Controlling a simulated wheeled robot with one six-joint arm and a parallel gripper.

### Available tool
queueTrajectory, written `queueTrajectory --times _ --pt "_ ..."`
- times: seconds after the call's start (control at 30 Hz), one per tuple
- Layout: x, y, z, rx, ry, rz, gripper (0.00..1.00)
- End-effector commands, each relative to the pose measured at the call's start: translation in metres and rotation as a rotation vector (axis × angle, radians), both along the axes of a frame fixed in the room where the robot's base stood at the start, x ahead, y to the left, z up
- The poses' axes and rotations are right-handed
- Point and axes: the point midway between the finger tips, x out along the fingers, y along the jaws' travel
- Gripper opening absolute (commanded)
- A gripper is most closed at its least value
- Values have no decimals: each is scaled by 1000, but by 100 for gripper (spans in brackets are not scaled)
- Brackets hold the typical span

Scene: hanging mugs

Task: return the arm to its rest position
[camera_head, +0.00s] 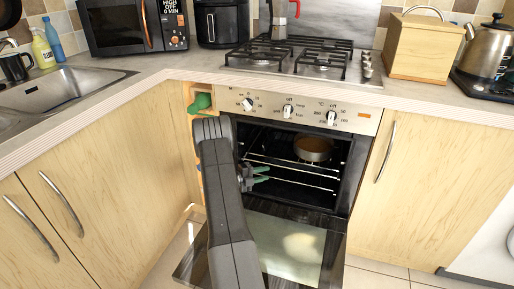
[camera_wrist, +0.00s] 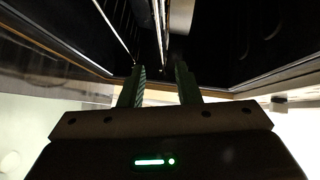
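My gripper (camera_head: 262,174) is at the open front of the oven, beside the racks. Its green fingers point to the right in the head view. In the wrist view my gripper (camera_wrist: 160,76) has its two fingers apart with nothing visible between them. My dark arm reaches up from the bottom of the head view, over the left part of the lowered oven door (camera_head: 290,248). The arm hides part of the oven's left side.
A brown round pan or dish (camera_head: 313,148) sits inside the oven (camera_head: 345,170). A green object (camera_head: 200,102) is in a narrow opening left of the oven. The counter (camera_head: 190,66) edge runs above. Cabinets flank both sides. Floor shows at the lower right.

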Motion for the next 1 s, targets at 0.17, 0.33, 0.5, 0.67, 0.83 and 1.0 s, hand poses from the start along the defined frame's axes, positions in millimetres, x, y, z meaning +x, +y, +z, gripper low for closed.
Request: queueTrajectory --times 0.17,0.33,0.5,0.67,0.83,1.0 --pt "8 -22 -5 1 0 -4 30" --pt "20 -53 -11 1 -1 -5 30" --pt "32 -85 -15 0 -2 -5 30" --pt "43 -113 -19 0 -2 -4 30" --pt "42 -122 -17 0 2 1 30" --pt "32 -117 -18 0 1 0 30"
